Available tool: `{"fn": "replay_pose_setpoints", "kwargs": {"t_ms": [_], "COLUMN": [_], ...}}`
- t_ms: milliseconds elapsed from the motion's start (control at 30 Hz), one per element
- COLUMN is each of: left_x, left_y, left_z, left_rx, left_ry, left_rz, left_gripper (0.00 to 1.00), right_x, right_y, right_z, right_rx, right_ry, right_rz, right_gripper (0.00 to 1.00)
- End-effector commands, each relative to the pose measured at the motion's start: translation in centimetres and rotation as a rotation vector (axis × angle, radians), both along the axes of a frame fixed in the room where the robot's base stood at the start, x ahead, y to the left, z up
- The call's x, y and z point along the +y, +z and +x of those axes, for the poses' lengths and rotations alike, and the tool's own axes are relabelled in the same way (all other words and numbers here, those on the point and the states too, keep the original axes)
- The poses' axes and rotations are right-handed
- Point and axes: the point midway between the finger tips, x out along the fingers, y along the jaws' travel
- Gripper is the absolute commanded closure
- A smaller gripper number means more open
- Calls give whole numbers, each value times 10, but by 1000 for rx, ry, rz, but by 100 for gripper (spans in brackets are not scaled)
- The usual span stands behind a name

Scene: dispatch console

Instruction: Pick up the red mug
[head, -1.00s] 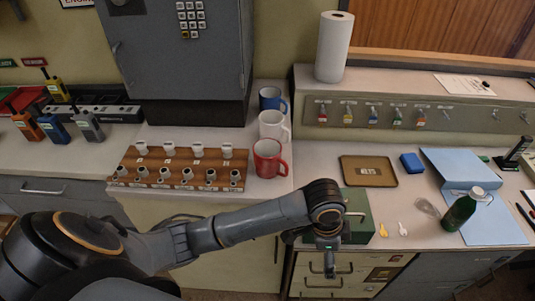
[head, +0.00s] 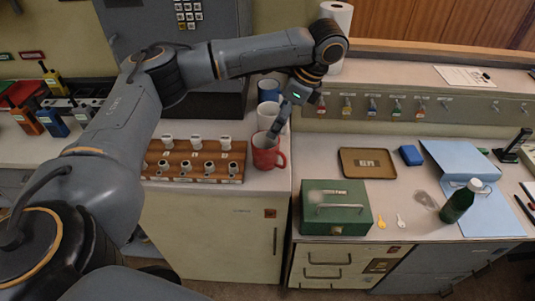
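The red mug (head: 266,155) stands upright on the left counter near its right edge, with its handle to the right. It is the nearest of a row of mugs. My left gripper (head: 274,134) points down at the red mug's rim from behind. Its fingertips overlap the rim in the picture; I cannot tell whether they touch the mug or how far apart they are. The white mug (head: 265,118) behind is partly covered by the gripper. My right gripper does not show.
A blue mug (head: 268,90) stands farther back. A wooden rack (head: 180,152) with several white-topped pieces lies left of the red mug. A green box (head: 334,210), tray (head: 366,150), blue folder (head: 470,205) and green bottle (head: 457,205) are on the right counter.

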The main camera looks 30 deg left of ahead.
Motion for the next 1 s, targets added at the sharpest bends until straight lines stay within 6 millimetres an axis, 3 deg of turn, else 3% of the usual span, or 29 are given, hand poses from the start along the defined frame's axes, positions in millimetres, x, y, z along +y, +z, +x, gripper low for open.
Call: {"fn": "replay_pose_setpoints", "kwargs": {"t_ms": [67,300,567,800,1000], "left_x": [6,21,27,36,39], "left_y": [-21,-55,-74,-108,-117], "left_z": [-4,-8,-10,-14,-15], "left_rx": [7,2,1,0,-2], "left_ry": [2,-1,-1,0,-2], "left_rz": [-1,1,1,1,-1], "left_gripper": [3,3,3,3,3], "right_x": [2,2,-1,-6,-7], "right_y": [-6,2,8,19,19], "right_z": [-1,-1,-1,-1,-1], "right_rx": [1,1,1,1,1], "right_ry": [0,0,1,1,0], "right_rz": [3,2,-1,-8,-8], "right_gripper": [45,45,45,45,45]}}
